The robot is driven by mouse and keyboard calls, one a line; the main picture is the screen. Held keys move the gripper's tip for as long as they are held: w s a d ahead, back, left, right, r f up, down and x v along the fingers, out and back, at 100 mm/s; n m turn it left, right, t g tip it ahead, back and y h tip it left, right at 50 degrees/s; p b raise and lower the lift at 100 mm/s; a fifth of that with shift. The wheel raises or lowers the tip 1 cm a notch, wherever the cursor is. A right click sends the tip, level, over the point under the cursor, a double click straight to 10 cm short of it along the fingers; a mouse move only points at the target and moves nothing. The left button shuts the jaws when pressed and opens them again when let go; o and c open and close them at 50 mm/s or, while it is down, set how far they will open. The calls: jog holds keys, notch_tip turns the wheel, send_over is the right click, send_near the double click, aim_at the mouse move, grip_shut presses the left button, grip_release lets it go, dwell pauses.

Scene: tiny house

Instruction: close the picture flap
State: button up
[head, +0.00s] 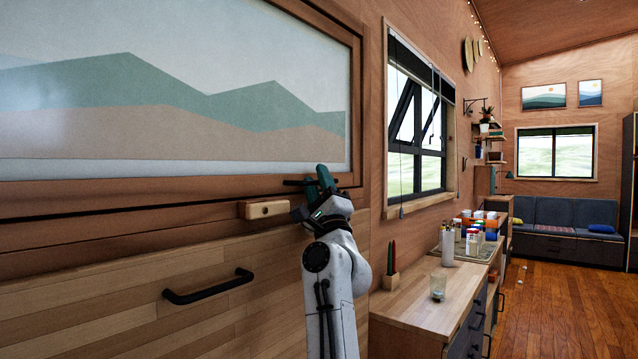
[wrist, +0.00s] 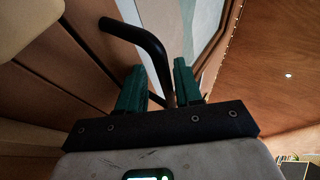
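The picture flap (head: 175,127), a framed panel painted with green and tan hills, fills the upper left of the head view. A black bar handle (head: 299,182) sits at the lower right of its frame. In the wrist view the handle (wrist: 140,36) is a curved black bar. My gripper (head: 319,181) is at this handle, with its green fingers on either side of the bar in the wrist view (wrist: 158,78). The gap between the fingers is narrow. I cannot tell whether both fingers press on the bar.
A wooden block with a hole (head: 264,209) is below the flap's frame. A lower panel has another black handle (head: 208,287).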

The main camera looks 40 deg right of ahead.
jog(key=shift+f, duration=0.1)
dwell(0.3)
jog(key=v, duration=1)
jog(key=shift+s+f+b, duration=0.25)
jog(key=shift+f+b, duration=0.05)
jog(key=shift+b, duration=0.05)
